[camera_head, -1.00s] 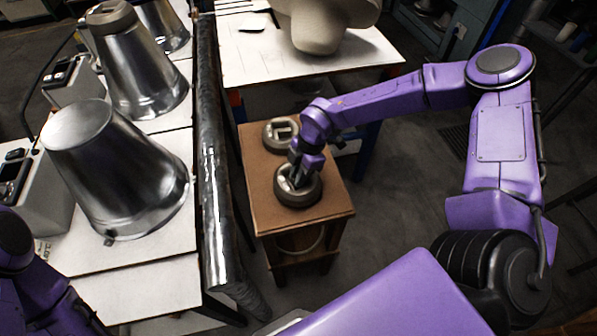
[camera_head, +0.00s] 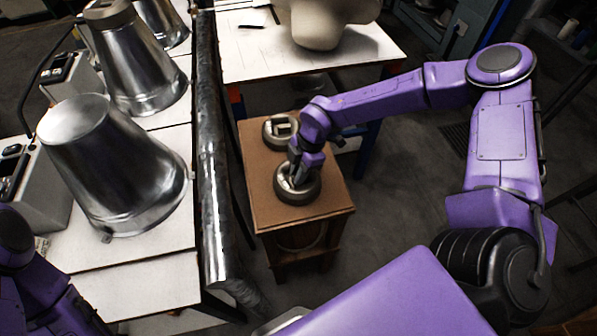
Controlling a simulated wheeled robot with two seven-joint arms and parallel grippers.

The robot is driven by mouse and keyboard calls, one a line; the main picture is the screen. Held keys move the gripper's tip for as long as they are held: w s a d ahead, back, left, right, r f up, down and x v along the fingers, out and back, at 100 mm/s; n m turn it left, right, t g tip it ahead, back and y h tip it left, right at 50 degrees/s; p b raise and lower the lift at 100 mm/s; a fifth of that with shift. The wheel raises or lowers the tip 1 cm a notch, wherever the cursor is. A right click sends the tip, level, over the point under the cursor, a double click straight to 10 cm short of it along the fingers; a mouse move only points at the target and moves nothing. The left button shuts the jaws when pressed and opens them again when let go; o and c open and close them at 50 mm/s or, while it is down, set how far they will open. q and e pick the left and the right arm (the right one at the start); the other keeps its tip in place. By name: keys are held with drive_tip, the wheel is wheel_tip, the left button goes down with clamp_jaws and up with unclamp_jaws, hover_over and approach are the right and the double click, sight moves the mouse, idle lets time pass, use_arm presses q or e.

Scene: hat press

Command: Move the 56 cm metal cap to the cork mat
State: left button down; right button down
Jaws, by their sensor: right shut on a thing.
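Two round grey metal caps stand on a small brown wooden stand (camera_head: 265,212). The near cap (camera_head: 302,196) sits towards the front of its top, and the far cap (camera_head: 270,140) sits behind it. My right gripper (camera_head: 297,178) reaches down from the right and is shut on the upper middle part of the near cap, which appears to rest on the stand. The fingertips are small and partly hidden. A similar cap (camera_head: 108,14) sits on top of a metal cone at upper left. No size marking is legible, and I cannot pick out a cork mat. My left gripper is out of view.
Shiny metal cones (camera_head: 118,165) stand on white benches at left. A long metal-wrapped rail (camera_head: 212,170) runs between these benches and the stand. A white table (camera_head: 262,65) with a large pale form (camera_head: 318,25) stands behind. Open floor lies right of the stand.

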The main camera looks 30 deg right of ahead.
drive_tip(key=shift+f, duration=0.1)
idle(0.5)
idle(0.3)
drive_tip(key=c, duration=1)
unclamp_jaws()
drive_tip(key=shift+o, duration=0.2)
drive_tip(key=shift+f, duration=0.1)
drive_tip(key=shift+a+p+v, duration=0.25)
drive_tip(key=shift+p+v, duration=1.2)
drive_tip(key=shift+v, duration=0.45)
drive_tip(key=shift+a+p+v, duration=0.2)
drive_tip(key=shift+p+v, duration=1.25)
drive_tip(key=shift+v, duration=0.45)
